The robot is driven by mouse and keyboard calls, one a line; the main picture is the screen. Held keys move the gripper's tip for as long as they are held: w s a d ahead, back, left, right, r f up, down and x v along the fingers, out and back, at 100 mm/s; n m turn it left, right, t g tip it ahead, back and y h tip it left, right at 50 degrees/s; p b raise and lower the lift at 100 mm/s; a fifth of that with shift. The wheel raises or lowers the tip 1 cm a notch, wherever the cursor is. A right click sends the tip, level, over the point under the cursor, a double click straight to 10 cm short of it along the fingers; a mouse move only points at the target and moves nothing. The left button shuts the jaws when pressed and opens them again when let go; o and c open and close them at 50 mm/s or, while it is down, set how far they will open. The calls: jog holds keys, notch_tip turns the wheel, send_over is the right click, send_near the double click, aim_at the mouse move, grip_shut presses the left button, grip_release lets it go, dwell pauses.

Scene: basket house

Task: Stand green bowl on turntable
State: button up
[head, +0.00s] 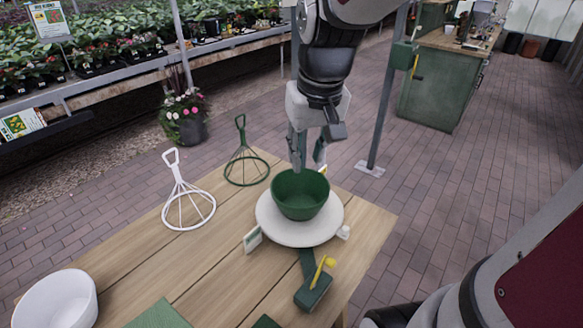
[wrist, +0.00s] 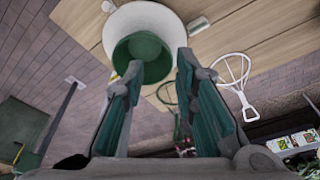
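The green bowl (head: 300,196) stands upright on the round white turntable (head: 268,226) at the table's far right. In the wrist view the bowl (wrist: 151,72) sits over the turntable (wrist: 176,24), near its edge. My gripper (head: 309,163) is at the bowl's far rim, pointing down. In the wrist view my gripper (wrist: 159,64) shows its two fingers apart with a clear gap. The left finger overlaps the bowl's edge; I cannot tell whether it touches. The fingers hold nothing visible between them.
A white wire stand (head: 188,205) and a green wire stand (head: 246,165) are left of the turntable. A green tool with a yellow part (head: 314,290) lies in front. A white bowl (head: 58,300) is at the near left. The wooden table (head: 215,262) is clear mid-left.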

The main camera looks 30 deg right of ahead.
jog(key=s+a+r+n+t, duration=0.1)
jog(key=s+a+r, duration=0.1)
jog(key=s, duration=0.4)
jog(key=s+a+r+n+t, duration=0.1)
jog(key=s+a+r, duration=0.1)
jog(key=s+a, duration=0.2)
jog(key=shift+s+a+n+y, duration=0.25)
jog(key=shift+s+n+y, duration=0.05)
jog(key=shift+s, duration=0.65)
